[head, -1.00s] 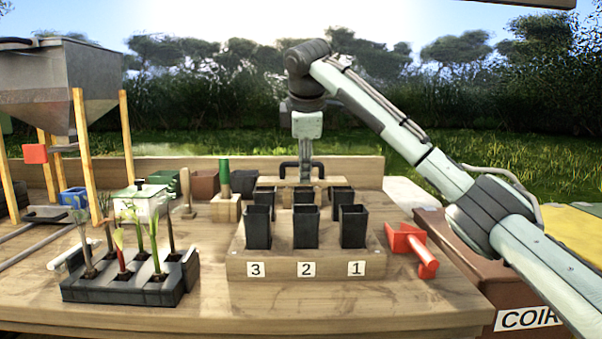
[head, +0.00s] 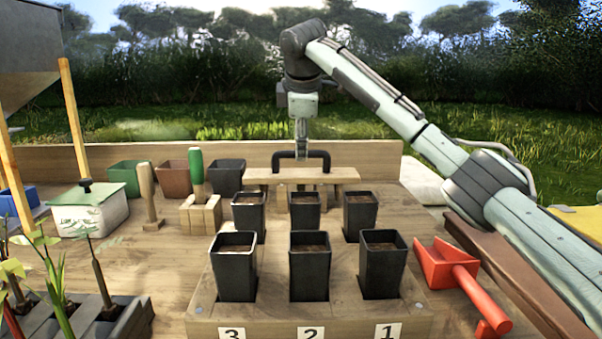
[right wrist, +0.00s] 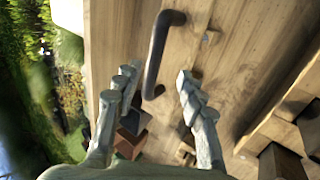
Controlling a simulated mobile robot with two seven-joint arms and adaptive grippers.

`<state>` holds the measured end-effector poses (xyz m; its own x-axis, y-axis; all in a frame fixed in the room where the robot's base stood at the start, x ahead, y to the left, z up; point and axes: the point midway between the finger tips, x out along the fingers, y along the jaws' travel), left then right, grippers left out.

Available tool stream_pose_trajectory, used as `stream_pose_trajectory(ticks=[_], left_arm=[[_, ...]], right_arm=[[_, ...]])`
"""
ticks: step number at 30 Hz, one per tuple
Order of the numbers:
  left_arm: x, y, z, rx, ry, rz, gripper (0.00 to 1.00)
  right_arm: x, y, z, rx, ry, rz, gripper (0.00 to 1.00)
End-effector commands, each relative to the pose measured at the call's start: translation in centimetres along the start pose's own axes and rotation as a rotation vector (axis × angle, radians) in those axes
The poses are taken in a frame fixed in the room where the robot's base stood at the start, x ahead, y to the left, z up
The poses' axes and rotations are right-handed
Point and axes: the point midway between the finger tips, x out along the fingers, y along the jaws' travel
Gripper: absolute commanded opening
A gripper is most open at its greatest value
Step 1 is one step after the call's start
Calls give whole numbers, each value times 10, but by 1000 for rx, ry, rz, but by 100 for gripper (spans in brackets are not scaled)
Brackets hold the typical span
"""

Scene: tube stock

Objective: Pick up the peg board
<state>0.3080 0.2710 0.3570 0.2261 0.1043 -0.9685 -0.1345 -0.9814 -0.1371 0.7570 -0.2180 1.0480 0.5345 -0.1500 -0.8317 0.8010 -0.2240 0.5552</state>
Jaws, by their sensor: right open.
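The peg board (head: 265,177) is a light wooden board with a dark arched handle (head: 325,160), lying at the back of the table behind the pots. My right gripper (head: 302,148) points down at the handle from above. In the right wrist view, the handle (right wrist: 161,45) lies in line with the gap between the spread fingers of the right gripper (right wrist: 156,80). The fingers are open and hold nothing; whether they touch the handle is unclear. My left gripper is not in view.
A wooden block numbered 3, 2, 1 (head: 270,312) holds several black soil-filled pots in front of the board. A red scoop (head: 448,266) lies to the right. A green-handled tool (head: 196,172) in a wooden stand and a lidded white box (head: 92,212) stand left.

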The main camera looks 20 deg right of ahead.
Motion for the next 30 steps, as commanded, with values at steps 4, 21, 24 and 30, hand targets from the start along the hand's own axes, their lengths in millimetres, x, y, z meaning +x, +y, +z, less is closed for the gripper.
stream_pose_trajectory(ticks=[4,21,24,30], left_arm=[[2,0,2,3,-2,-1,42],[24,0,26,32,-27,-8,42],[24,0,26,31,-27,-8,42],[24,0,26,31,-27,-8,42]], right_arm=[[5,2,0,1,0,0,40],[52,8,0,0,0,0,40],[52,8,0,0,0,0,33],[52,8,0,0,0,0,8]])
